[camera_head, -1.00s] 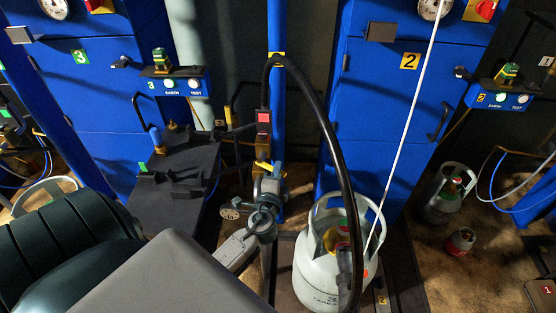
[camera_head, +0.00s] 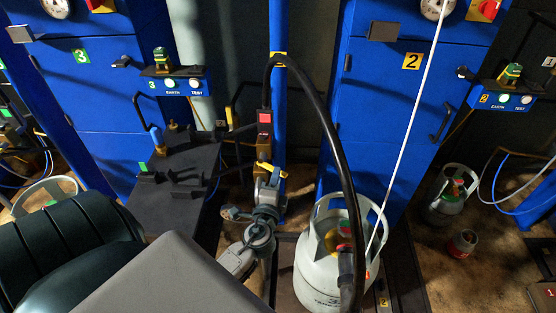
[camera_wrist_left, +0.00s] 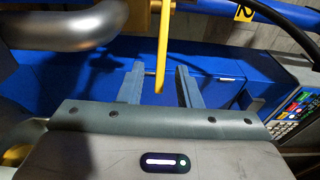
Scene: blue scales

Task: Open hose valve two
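Hose valve two's yellow lever (camera_head: 264,167) is on the post between the two blue cabinets, below the red-labelled block where the black hose (camera_head: 338,150) begins. In the left wrist view the yellow lever (camera_wrist_left: 162,48) points down between the finger lines of my left gripper (camera_wrist_left: 160,72). The fingers are apart, with gaps showing on both sides of the lever; I cannot tell whether either touches it. In the head view my left gripper (camera_head: 268,180) is at the lever and partly covers the valve. My right gripper is not in view.
A white gas cylinder (camera_head: 312,268) stands right of my left wrist. A black bench (camera_head: 170,220) is to the left. The blue cabinet marked 2 (camera_head: 375,120) stands behind the cylinder. A silver curved pipe (camera_wrist_left: 70,25) is close to the gripper at upper left in the wrist view.

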